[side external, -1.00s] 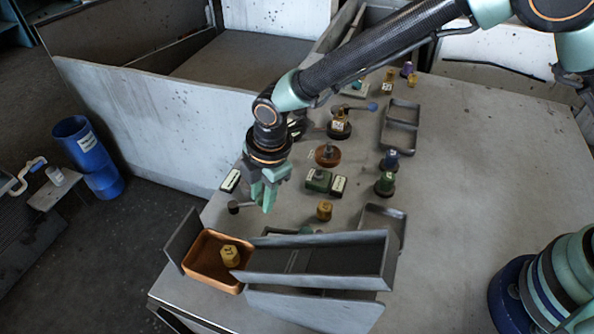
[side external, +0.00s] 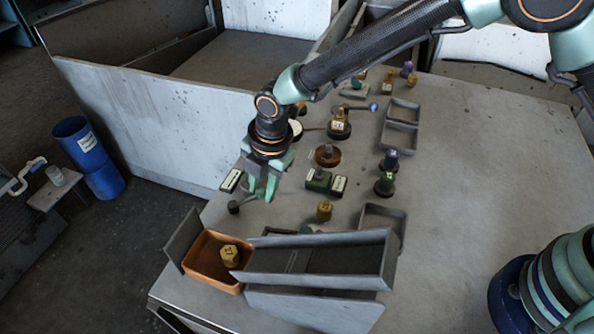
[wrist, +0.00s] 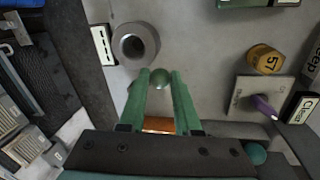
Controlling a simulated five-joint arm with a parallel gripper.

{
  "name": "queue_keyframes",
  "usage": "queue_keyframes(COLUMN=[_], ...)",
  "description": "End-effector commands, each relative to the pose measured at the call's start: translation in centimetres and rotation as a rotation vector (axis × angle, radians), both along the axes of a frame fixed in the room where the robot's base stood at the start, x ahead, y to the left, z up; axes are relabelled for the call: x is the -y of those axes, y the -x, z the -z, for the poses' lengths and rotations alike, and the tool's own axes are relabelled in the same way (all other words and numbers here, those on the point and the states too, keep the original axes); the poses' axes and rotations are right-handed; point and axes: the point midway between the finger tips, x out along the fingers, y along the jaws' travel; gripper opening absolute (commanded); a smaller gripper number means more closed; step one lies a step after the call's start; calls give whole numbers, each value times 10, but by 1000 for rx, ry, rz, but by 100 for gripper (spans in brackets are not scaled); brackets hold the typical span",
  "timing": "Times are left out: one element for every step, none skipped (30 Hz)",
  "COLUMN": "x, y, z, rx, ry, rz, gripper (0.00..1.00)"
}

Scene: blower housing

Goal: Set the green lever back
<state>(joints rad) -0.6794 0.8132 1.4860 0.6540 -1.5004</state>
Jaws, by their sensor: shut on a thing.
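The green lever shows a round green knob (wrist: 160,77) in the wrist view, between my fingertips. A dark grey round hub (wrist: 136,44) lies just beyond it, and in the side view this hub (side external: 233,208) stands left of my fingers. In the side view a short greenish arm runs from the hub towards my fingertips. My gripper (side external: 262,194) is low over the table's left part, shut on the green knob, and it also shows in the wrist view (wrist: 160,82). The fingers partly hide the lever in the side view.
A black-and-white label block (side external: 231,181) stands close behind the hub. An orange tray (side external: 196,279) holding a yellow hex part (side external: 230,254) and a grey chute (side external: 385,262) lie in front. Right of my gripper are a green block (side external: 318,180) and a yellow part (side external: 324,210).

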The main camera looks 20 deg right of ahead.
Motion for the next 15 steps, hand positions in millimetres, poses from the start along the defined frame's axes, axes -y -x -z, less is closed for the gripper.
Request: queue_keyframes(x=[-3,-3,-3,-2,-2,-2,-2,-2,-1,-1,-1,-1,-1,-1,-1], y=[-1,-1,-1,-1,-1,-1,-1,-1,-1,-1,-1,-1,-1,-1,-1], z=[-1,-1,-1,-1,-1,-1,-1,-1,-1,-1,0,-1,-1,-3,-5], rx=[8,8,7,7,7,6,6,5,5,4,4,5,5,5,5], ry=[-6,-6,-6,-6,-6,-6,-6,-5,-5,-5,-5,-4,-4,-4,-5], rz=[-1,-1,0,0,0,1,1,1,2,2,2,2,3,3,3], gripper=[36,47,61,61,61,61,61,61,61,61,61,61,61,61,61])
